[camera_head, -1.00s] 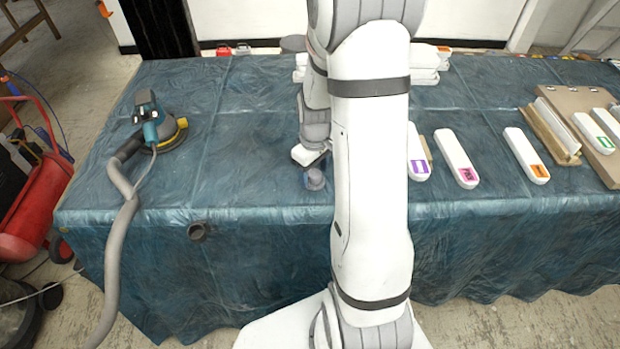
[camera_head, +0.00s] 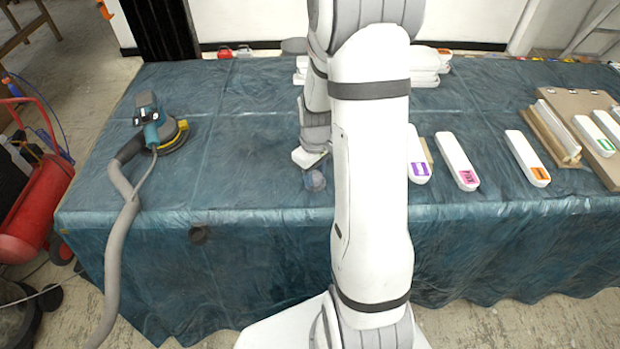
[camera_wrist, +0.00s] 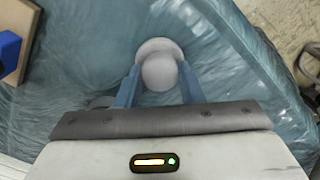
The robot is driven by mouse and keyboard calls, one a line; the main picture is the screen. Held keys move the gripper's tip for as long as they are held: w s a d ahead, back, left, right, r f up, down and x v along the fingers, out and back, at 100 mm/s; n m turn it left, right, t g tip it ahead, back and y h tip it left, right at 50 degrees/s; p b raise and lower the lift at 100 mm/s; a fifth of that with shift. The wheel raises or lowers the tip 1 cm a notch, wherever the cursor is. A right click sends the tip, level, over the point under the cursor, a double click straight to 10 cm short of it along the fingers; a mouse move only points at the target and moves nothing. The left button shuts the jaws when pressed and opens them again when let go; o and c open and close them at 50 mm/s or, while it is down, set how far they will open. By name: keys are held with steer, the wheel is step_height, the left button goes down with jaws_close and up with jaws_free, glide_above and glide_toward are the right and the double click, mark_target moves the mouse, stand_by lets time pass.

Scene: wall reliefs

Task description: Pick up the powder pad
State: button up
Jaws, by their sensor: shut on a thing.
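The powder pad (camera_wrist: 160,72) is a pale, rounded piece with a wider disc at its far side in the wrist view. My gripper (camera_wrist: 158,85) is shut on it, with one blue finger on each side. In the head view the pad (camera_head: 315,181) is a small grey-blue shape at the end of my gripper (camera_head: 313,168), near the front edge of the table. My arm hides part of the table beside it. I cannot tell whether the pad touches the table cover.
The table (camera_head: 250,130) has a blue-green plastic cover. A sander (camera_head: 155,130) with a grey hose lies at left. Several white sanding blocks (camera_head: 455,160) with coloured labels lie at right, near a brown board (camera_head: 575,105). The table between sander and gripper is clear.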

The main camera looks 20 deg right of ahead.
mark_target(315, 174)
step_height(315, 174, up, 10)
steer(key=o, duration=0.4)
steer(key=c, duration=0.3)
stand_by(0.3)
